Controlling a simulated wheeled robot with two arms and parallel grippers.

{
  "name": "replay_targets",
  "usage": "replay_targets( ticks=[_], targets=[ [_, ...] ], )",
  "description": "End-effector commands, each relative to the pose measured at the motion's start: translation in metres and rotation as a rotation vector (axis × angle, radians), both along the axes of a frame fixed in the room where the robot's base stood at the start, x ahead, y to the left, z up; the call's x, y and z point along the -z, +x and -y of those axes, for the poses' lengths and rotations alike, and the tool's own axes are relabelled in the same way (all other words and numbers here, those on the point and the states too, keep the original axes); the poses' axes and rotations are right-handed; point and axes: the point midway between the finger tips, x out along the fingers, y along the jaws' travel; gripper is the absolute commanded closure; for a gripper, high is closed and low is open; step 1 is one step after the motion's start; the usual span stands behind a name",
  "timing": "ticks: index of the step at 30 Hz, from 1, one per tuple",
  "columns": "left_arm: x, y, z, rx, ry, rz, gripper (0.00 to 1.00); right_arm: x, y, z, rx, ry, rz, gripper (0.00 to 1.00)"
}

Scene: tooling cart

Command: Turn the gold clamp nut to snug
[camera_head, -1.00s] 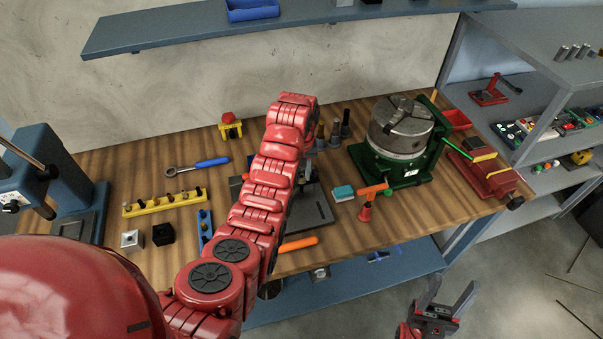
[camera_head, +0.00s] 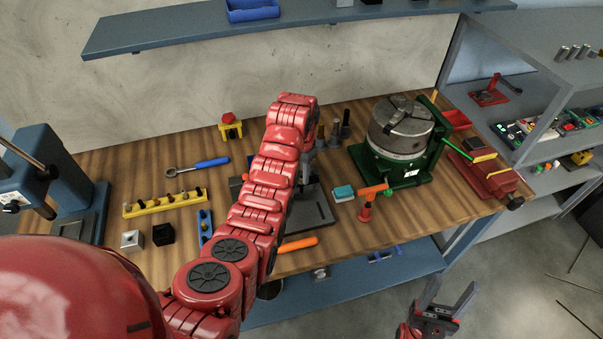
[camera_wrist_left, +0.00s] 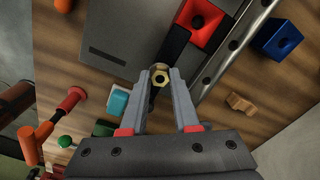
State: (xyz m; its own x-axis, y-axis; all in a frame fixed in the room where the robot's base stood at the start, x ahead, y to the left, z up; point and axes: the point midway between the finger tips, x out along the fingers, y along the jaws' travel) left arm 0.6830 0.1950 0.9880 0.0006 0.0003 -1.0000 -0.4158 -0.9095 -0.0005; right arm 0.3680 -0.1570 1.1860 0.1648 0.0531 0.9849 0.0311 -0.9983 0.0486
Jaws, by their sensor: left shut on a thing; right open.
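The gold clamp nut (camera_wrist_left: 160,77) shows in the left wrist view as a small hex nut with a dark centre. It sits over a dark strap beside a grey plate (camera_wrist_left: 118,40). My left gripper (camera_wrist_left: 161,71) is shut on the nut, with one finger on each side of it. In the head view my left arm covers the nut and the gripper's fingers; part of the grey plate (camera_head: 312,210) shows beside the arm. My right gripper (camera_head: 446,300) is open and empty, low at the right, off the bench's front edge.
A red block (camera_wrist_left: 200,20) and a steel rail (camera_wrist_left: 228,48) lie close to the nut. An orange-handled tool (camera_head: 372,192), a teal block (camera_head: 343,193) and a green-based chuck (camera_head: 400,135) stand to the right. An orange handle (camera_head: 298,244) lies near the front edge.

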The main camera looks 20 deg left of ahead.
Motion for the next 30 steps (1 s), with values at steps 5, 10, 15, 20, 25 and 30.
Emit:
replay_targets(
  ticks=[5,10,15,20,25,30],
  targets=[
    [0.0012,-0.0009,-0.0001,0.069,-0.001,-0.004,1.00,0.0002,0.0000,0.0000,0.000,0.000,0.000,0.43],
    [0.0013,-0.0009,0.0000,0.103,-0.001,-0.004,1.00,0.0002,0.0000,0.0000,0.000,0.000,0.000,0.43],
    [0.0013,-0.0009,0.0001,0.112,0.000,-0.004,1.00,0.0002,0.0000,0.0000,0.000,0.000,0.000,0.43],
    [0.0013,-0.0008,0.0002,0.113,0.000,-0.004,1.00,0.0002,0.0000,0.0000,0.000,0.000,0.000,0.43],
    [0.0013,-0.0009,0.0003,0.112,0.000,-0.004,0.64,0.0002,0.0000,0.0000,0.000,0.000,0.000,0.43],
    [0.0008,-0.0005,0.0002,0.112,0.000,-0.002,0.41,0.0001,0.0000,0.0000,0.000,0.000,0.000,0.43]
  ],
)
